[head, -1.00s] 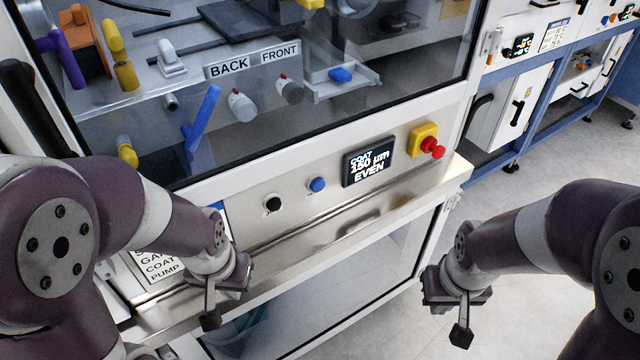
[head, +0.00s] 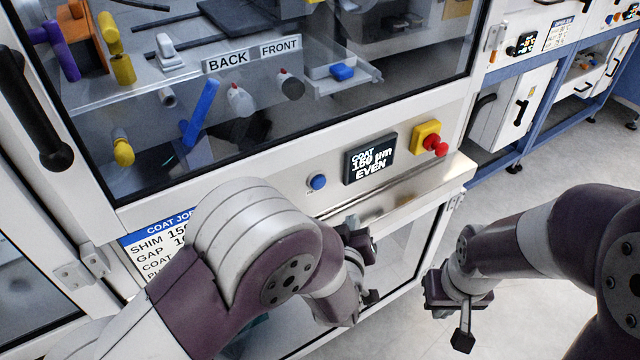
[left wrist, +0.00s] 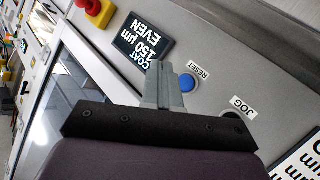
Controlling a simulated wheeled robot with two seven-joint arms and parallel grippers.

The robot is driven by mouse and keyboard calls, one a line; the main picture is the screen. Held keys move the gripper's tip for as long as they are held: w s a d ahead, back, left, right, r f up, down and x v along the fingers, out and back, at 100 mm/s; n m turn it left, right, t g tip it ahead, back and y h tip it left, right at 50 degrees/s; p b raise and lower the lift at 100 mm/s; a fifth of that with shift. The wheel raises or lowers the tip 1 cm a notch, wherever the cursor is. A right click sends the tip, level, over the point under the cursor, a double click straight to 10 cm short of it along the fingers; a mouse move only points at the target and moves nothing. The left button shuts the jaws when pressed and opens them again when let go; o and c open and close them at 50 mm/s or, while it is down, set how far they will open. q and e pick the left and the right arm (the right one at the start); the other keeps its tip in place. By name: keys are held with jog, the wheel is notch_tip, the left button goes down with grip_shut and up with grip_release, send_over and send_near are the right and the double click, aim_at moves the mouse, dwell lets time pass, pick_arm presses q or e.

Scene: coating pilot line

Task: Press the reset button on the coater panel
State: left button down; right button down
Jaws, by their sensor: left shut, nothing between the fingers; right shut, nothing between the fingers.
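The blue reset button (head: 317,182) sits on the coater's front panel, left of the display. In the left wrist view the blue button (left wrist: 187,83) has a RESET label (left wrist: 204,71) beside it. My left gripper (head: 362,252) is below and right of the button in the head view. In the left wrist view its closed fingers (left wrist: 163,78) are just left of the button, with no contact that I can make out. The dark JOG button (left wrist: 230,114) is partly hidden by the gripper. My right gripper (head: 458,312) is shut and empty, away from the panel.
The display (head: 370,159) reads COAT 150 µm EVEN. A red emergency stop on a yellow base (head: 426,138) is right of it. A steel ledge (head: 400,182) runs below the panel. A coat job card (head: 150,245) is partly behind my left arm.

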aim_at(319, 183)
pick_arm(q)
jog(key=w+a+b, duration=0.1)
jog(key=w+a, duration=0.4)
jog(key=w, duration=0.2)
jog(key=shift+a, duration=0.1)
dwell(0.4)
jog(key=shift+w+b, duration=0.15)
jog(key=shift+b, duration=0.2)
dwell(1.4)
jog(key=shift+w+a, duration=0.25)
jog(key=shift+w+a, duration=0.25)
jog(key=shift+w, duration=0.15)
dwell(0.7)
jog(key=shift+s+d, duration=0.1)
jog(key=shift+s, duration=0.05)
jog(key=shift+s+d, duration=0.4)
jog(key=shift+s, duration=0.2)
